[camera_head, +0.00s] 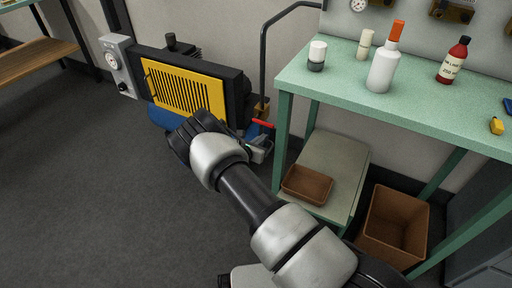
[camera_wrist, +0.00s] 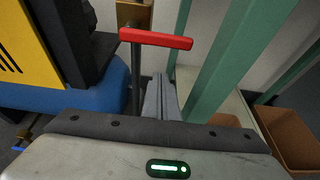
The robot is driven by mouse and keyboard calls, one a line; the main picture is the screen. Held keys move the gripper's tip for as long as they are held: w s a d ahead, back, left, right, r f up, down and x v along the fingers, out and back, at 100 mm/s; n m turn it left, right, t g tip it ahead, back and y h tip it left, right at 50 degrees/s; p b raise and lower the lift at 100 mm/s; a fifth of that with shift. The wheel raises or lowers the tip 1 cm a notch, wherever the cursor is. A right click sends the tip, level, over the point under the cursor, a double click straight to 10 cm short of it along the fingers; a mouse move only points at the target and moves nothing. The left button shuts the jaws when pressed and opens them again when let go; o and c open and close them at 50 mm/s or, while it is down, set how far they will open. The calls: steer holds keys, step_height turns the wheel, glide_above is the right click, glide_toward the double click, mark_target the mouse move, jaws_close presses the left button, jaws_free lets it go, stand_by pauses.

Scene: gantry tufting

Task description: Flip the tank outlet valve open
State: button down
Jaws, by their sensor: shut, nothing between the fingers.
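A red-gripped lever (camera_wrist: 155,39) lies roughly level across the wrist view, at the top of a thin dark stem. A brass fitting (camera_wrist: 132,14) is behind it. The red grip also shows in the head view (camera_head: 263,123), right of the compressor. The blue tank (camera_wrist: 75,95) is left of it. My gripper (camera_wrist: 161,80) is shut and empty, its grey fingers pointing toward the lever, with the tips just below the red grip in the picture. I cannot tell whether they touch. In the head view my wrist hides much of my gripper and the tank.
The compressor's yellow grille (camera_head: 185,96) stands left of my arm. A green workbench (camera_head: 330,84) with bottles is at right, its leg (camera_head: 283,140) close beside my gripper. Below are a low shelf with a brown tray (camera_head: 307,185) and a brown bin (camera_head: 395,226). Floor at left is clear.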

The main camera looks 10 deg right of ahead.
steer(key=shift+r, duration=2)
steer(key=shift+s+r, duration=0.15)
steer(key=shift+r, duration=0.05)
steer(key=shift+n+p, duration=0.3)
steer(key=shift+p, duration=0.1)
